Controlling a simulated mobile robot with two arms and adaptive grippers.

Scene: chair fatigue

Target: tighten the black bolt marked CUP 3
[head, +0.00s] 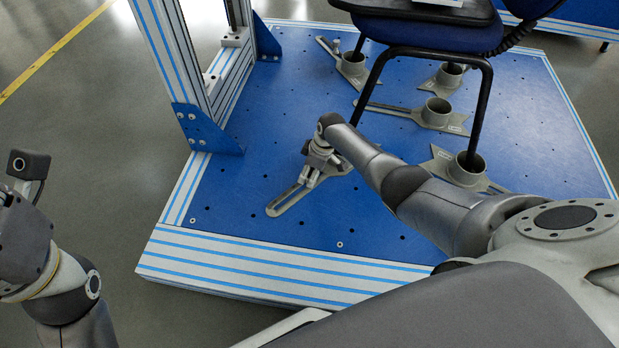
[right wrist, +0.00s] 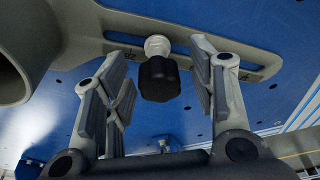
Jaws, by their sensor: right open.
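The black bolt (right wrist: 158,80) shows in the right wrist view, below a pale collar at the slot of a grey bracket (right wrist: 110,25). My right gripper (right wrist: 160,72) is open, with one finger on each side of the bolt and visible gaps to it. In the head view my right gripper (head: 318,172) is over the slotted grey bracket (head: 285,203) at the near part of the blue platform; the bolt is hidden there. No CUP 3 marking is readable. My left arm shows at the left edge, but its fingers are not in view.
Several grey cup brackets stand on the blue platform (head: 240,185), including one at the right (head: 467,165). A blue chair (head: 425,35) with black legs stands over them. A striped upright frame (head: 185,85) rises at the left. A cup wall (right wrist: 25,45) is beside my right gripper.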

